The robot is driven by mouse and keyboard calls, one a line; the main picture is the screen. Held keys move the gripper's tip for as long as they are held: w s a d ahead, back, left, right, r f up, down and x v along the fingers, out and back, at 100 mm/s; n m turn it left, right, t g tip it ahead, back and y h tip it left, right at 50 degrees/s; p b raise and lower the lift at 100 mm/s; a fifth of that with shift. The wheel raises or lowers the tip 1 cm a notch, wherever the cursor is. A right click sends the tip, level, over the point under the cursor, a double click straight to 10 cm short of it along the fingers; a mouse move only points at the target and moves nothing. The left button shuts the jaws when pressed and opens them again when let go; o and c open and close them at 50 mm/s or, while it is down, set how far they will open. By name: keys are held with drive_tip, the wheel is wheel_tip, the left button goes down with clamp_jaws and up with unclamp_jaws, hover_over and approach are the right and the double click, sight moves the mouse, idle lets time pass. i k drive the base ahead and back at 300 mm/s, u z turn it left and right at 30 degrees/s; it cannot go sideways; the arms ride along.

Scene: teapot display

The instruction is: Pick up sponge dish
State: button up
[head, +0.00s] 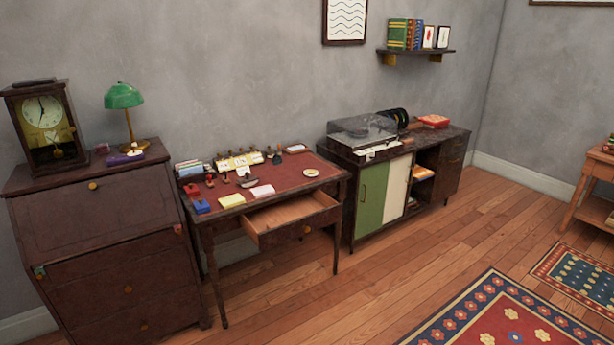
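A small round pale dish with a yellowish middle (311,172) sits on the red top of the writing desk (278,181), near its right end. It looks like the sponge dish, but it is too small to be certain. Nothing touches it from above, and the desk top around it is bare. My gripper is not in view.
The desk's drawer (290,216) is pulled open at the front. Stamps, pads and papers crowd the desk's left and back. A dark bureau (105,250) stands left and a record cabinet (370,205) right. The wooden floor (330,300) in front is clear.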

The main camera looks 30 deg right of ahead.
sight(310, 173)
drive_tip(key=z, duration=0.1)
drive_tip(key=i, duration=0.9)
drive_tip(key=u, duration=0.05)
